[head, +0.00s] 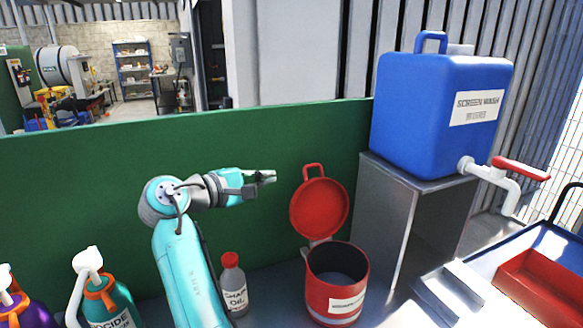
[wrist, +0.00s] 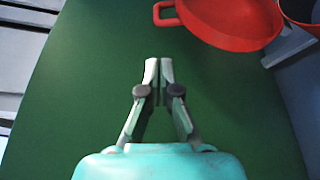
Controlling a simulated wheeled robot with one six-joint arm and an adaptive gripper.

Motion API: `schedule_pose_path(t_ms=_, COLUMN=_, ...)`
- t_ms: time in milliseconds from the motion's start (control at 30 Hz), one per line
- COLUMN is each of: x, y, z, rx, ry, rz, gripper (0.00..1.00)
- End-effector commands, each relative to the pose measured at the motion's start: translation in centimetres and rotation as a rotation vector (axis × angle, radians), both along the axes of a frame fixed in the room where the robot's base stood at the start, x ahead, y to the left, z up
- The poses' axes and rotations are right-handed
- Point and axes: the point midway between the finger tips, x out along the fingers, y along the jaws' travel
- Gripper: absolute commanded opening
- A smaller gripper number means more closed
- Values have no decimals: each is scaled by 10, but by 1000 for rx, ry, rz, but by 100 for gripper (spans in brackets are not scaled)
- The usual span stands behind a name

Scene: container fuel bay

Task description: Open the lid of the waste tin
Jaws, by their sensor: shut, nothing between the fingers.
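The red waste tin (head: 337,292) stands upright on the bench, with a white label on its front. Its round red lid (head: 319,207) is raised up behind the tin's open mouth, near the green panel, with its loop handle at the top. The lid also shows in the wrist view (wrist: 232,22) at the upper right, with the handle (wrist: 166,14) to its left. My gripper (head: 272,176) is shut and empty, to the left of the lid's handle and apart from it. Its fingers (wrist: 159,62) are together in the wrist view.
A bottle with a red cap (head: 233,285) stands left of the tin. A blue screen wash container (head: 435,115) with a red-handled tap (head: 520,168) sits on a grey stand (head: 388,215) at right. Spray bottles (head: 100,300) stand at lower left. A green panel (head: 90,180) closes off the back.

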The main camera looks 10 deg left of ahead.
Motion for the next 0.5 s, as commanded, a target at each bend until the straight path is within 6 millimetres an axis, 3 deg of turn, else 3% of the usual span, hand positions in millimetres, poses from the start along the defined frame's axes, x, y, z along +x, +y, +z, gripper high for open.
schedule_pose_path(t_ms=167, x=14, y=-11, z=-2, rx=-1, ry=-3, rz=-3, gripper=0)
schedule_pose_path(t_ms=500, x=60, y=-41, z=-10, rx=-1, ry=-1, rz=-3, gripper=0)
